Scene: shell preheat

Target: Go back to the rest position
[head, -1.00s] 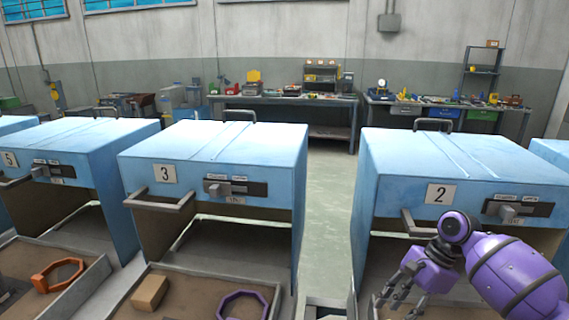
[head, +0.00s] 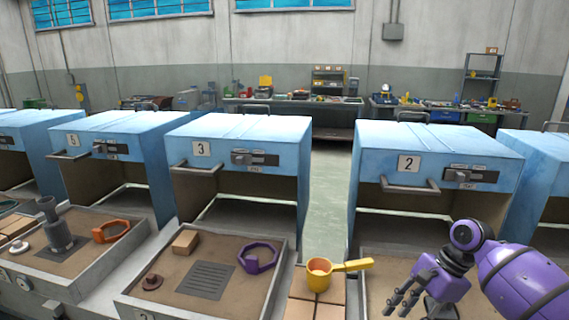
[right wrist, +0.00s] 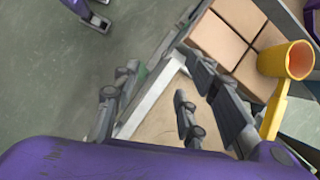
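My right gripper (head: 400,298) is at the lower right of the head view, in front of the blue unit numbered 2. Its grey fingers are apart with nothing between them, also in the right wrist view (right wrist: 160,105). My left gripper is not in the head view. A purple part with grey finger-like pieces at the top left of the right wrist view may be it, but only a piece shows. A yellow ladle (head: 320,272) rests on tan blocks (head: 313,291) left of my right gripper. In the right wrist view the ladle (right wrist: 285,65) is on the right, apart from the fingers.
Blue units number 3 (head: 238,140) and number 2 (head: 438,150) stand open behind sand trays. One tray (head: 135,310) holds a tan block (head: 186,241) and a purple ring (head: 259,258). Benches stand behind.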

